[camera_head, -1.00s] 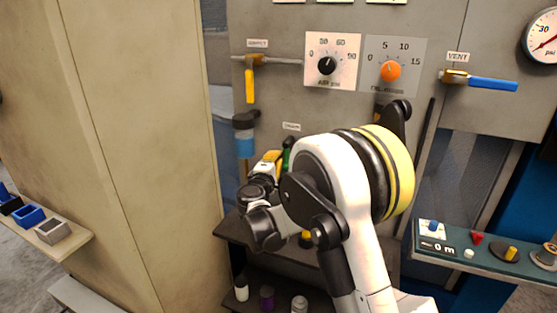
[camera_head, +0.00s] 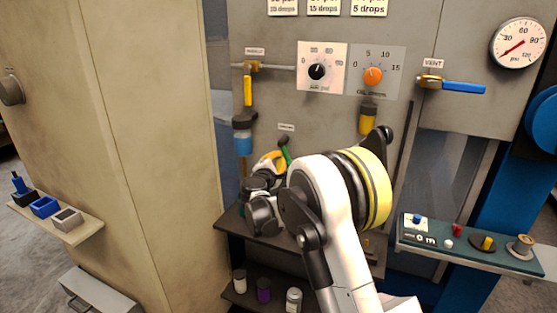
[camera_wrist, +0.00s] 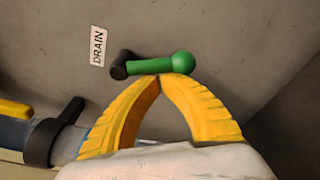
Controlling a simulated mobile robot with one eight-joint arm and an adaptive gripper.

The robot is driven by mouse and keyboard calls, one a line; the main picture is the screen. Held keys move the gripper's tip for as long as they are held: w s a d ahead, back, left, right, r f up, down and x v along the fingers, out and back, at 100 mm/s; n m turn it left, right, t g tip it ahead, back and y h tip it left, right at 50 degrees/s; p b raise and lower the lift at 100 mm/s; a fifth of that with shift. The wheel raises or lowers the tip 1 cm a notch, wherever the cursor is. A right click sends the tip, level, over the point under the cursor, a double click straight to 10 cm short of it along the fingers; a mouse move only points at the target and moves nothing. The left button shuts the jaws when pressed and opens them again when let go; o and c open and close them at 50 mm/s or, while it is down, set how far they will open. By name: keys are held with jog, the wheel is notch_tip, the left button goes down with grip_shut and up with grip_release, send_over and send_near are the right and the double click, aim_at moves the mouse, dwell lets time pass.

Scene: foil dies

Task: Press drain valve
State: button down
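The drain valve is a small green lever (camera_wrist: 160,65) with a rounded end and a black pivot. It sits on the grey panel beside the DRAIN label (camera_wrist: 97,46), which also shows in the head view (camera_head: 286,127). The lever (camera_head: 285,152) is partly hidden there behind my arm. My gripper (camera_wrist: 161,78) has yellow ribbed fingers whose tips meet right at the lower edge of the lever, around its middle. I cannot tell whether they touch it. In the head view my gripper (camera_head: 277,156) is beside the lever, partly hidden by my wrist.
A blue bowl filter (camera_head: 243,140) hangs left of the valve. Yellow and blue handles (camera_head: 248,90) (camera_head: 464,87) and two dials (camera_head: 317,71) (camera_head: 373,76) are above. A side shelf (camera_head: 470,250) holds small parts.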

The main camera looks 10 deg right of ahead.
jog(key=n, duration=0.1)
jog(key=s+d+n+p, duration=0.1)
jog(key=n, duration=0.1)
jog(key=d+n+g, duration=0.1)
jog(key=n, duration=0.1)
jog(key=shift+s+d+r, duration=0.1)
jog(key=shift+s+r, duration=0.05)
jog(key=shift+r, duration=0.15)
jog(key=n, duration=0.1)
jog(key=d+n+p, duration=0.1)
jog(key=n, duration=0.1)
jog(key=shift+s+r+h, duration=0.4)
jog(key=shift+s+d+r, duration=0.1)
jog(key=shift+d+r, duration=0.05)
jog(key=shift+d, duration=0.05)
